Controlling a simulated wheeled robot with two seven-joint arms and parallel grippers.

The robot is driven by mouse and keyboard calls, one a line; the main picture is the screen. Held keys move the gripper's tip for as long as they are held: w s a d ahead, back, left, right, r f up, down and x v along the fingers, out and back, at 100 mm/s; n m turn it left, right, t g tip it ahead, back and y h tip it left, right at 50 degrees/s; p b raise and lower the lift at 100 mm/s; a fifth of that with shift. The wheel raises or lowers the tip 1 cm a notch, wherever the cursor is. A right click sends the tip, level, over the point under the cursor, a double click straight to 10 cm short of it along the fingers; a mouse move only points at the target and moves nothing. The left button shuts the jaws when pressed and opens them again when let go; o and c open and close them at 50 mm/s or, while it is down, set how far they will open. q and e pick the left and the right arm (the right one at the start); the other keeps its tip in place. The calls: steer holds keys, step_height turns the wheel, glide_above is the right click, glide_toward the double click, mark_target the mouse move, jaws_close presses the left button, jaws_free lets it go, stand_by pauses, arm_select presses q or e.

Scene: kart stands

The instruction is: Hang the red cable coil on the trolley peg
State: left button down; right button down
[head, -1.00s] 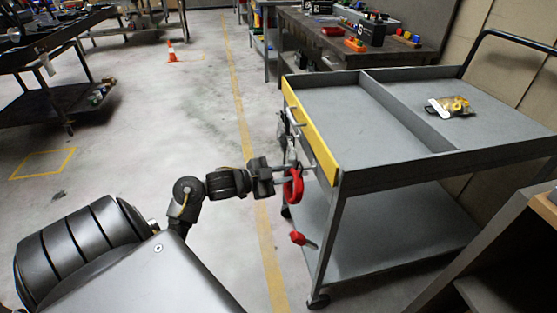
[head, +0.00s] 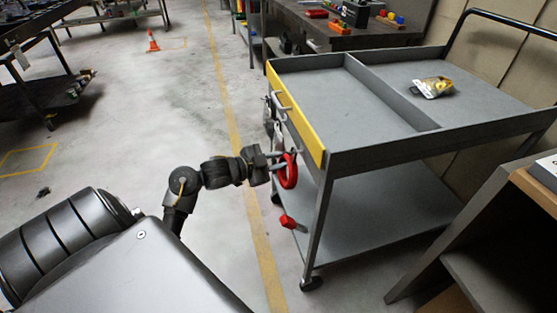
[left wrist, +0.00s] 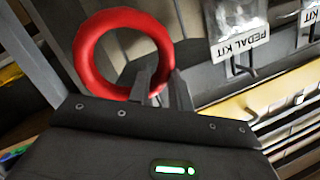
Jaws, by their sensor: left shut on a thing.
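The red cable coil (head: 288,171) is a thick ring beside the front left corner of the grey trolley (head: 335,158). My left gripper (head: 277,164) is shut on it. In the left wrist view, the coil (left wrist: 88,52) stands before the trolley's grey side, with my left fingers (left wrist: 160,88) at its lower right rim. Hooked pegs (head: 280,103) stick out from the trolley's yellow-edged side. A bag labelled PEDAL KIT (left wrist: 238,30) hangs close to the coil. My right gripper is not in view.
A small red object (head: 289,221) is at the lower shelf's left edge. A yellow-and-white packet (head: 432,87) lies on the trolley top. A shelf unit (head: 490,215) stands close on the right. A workbench (head: 340,38) is behind.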

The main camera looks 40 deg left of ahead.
arm_select(q)
steer(key=c, duration=1.3)
jaws_free()
steer(key=shift+o, duration=0.6)
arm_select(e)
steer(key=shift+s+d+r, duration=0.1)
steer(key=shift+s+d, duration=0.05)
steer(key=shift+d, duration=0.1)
arm_select(q)
steer(key=shift+s, duration=0.1)
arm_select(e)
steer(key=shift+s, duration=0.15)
arm_select(q)
steer(key=shift+s+a+r, duration=0.1)
steer(key=shift+s+a, duration=0.05)
steer(key=shift+s, duration=0.15)
steer(key=p+v, duration=0.1)
steer(key=v, duration=0.9)
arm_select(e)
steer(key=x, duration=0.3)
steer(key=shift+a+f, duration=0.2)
arm_select(q)
steer(key=shift+w, duration=0.1)
